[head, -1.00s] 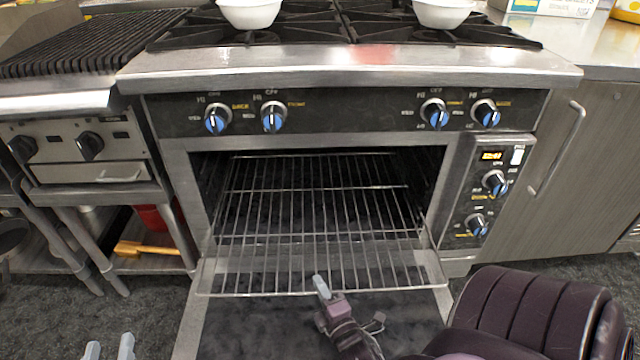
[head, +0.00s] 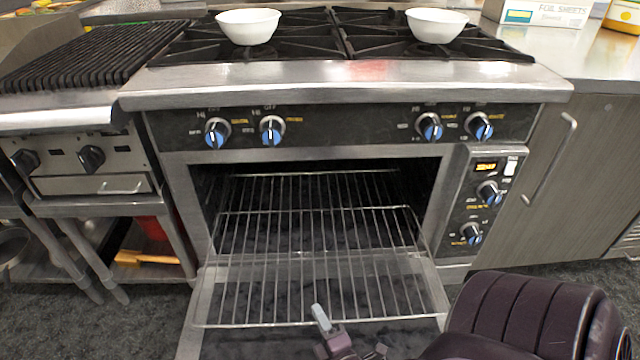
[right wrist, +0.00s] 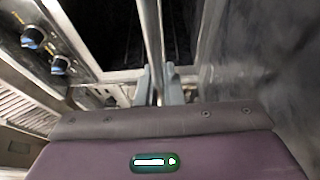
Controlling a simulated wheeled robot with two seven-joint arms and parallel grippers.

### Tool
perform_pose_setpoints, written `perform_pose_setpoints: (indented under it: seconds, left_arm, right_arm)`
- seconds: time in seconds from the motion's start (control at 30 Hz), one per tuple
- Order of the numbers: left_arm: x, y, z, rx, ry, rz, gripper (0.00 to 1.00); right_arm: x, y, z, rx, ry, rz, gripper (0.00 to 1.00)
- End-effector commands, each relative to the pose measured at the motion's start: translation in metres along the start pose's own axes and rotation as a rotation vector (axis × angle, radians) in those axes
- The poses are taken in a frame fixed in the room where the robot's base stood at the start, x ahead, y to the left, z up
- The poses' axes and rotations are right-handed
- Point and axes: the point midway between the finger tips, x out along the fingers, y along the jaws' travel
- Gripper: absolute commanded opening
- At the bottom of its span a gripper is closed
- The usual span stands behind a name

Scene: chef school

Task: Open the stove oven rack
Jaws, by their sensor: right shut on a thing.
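The oven rack (head: 322,208) is a silver wire grid that sticks partly out of the dark oven opening, over the lowered oven door (head: 250,345). My right gripper (head: 320,318) is at the rack's front bar, a little right of its middle. In the right wrist view, my right gripper (right wrist: 157,85) is shut on the metal bar of the rack (right wrist: 153,40), which runs between its two fingers. The back part of the rack is still inside the oven. My left gripper is out of view.
The stove top (head: 345,84) carries two white bowls (head: 248,26) (head: 436,25). Blue-marked knobs (head: 272,131) line the front panel. A grill (head: 90,62) stands left, and a wooden cabinet (head: 566,190) with a long handle stands right. Dark floor lies in front.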

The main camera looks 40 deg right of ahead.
Motion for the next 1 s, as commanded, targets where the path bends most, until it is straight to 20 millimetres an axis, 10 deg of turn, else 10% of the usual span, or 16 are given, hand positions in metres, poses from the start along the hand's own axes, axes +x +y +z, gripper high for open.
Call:
perform_pose_setpoints:
  seconds: [0.17,0.37,0.67,1.0]
  left_arm:
    - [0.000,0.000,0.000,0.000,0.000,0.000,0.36]
    - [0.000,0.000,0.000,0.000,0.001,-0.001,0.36]
    - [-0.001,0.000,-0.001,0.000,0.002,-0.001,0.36]
    - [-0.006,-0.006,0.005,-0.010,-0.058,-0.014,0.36]
  right_arm:
    - [0.000,-0.001,0.000,0.000,-0.001,-0.001,0.00]
    - [0.000,-0.001,0.000,0.000,0.000,-0.001,0.29]
    - [-0.003,0.000,0.000,0.000,0.000,-0.002,0.29]
    - [-0.054,0.000,0.000,-0.001,0.000,-0.005,0.29]
